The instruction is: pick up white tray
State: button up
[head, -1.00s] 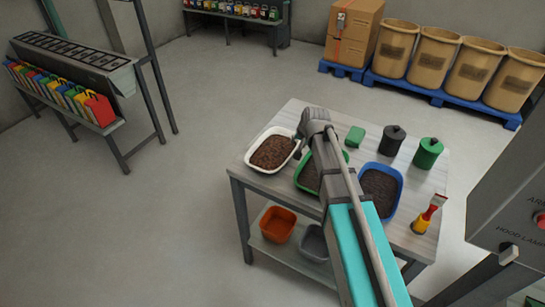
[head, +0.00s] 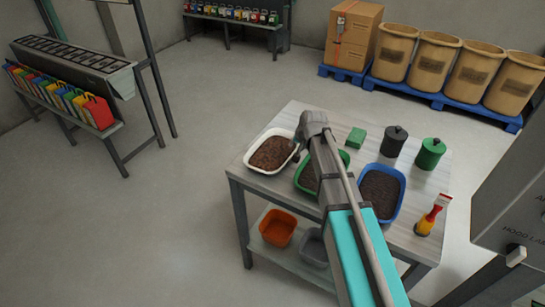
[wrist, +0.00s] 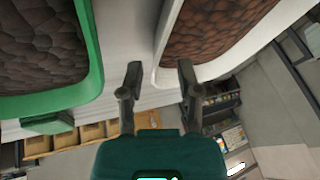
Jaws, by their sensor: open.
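The white tray (head: 249,163), filled with brown lumpy material, sits at the left end of the table in the head view. In the wrist view its white rim (wrist: 165,45) is at the upper right. My gripper (wrist: 160,72) is open there, with one finger over the gap beside the green tray and the other at the white tray's rim. I cannot tell whether that finger touches the rim. In the head view my gripper (head: 296,150) is at the tray's right edge, partly hidden by my arm.
The green tray (head: 345,157) is close to the right of the white one, with the blue tray (head: 402,190) beyond. A green block (head: 357,136), black canister (head: 395,142), green canister (head: 430,153) and brush (head: 430,216) are on the table.

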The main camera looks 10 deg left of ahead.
jog(key=shift+b+x, duration=1)
jog(key=shift+x, duration=0.45)
jog(key=shift+w, duration=0.1)
grip_shut()
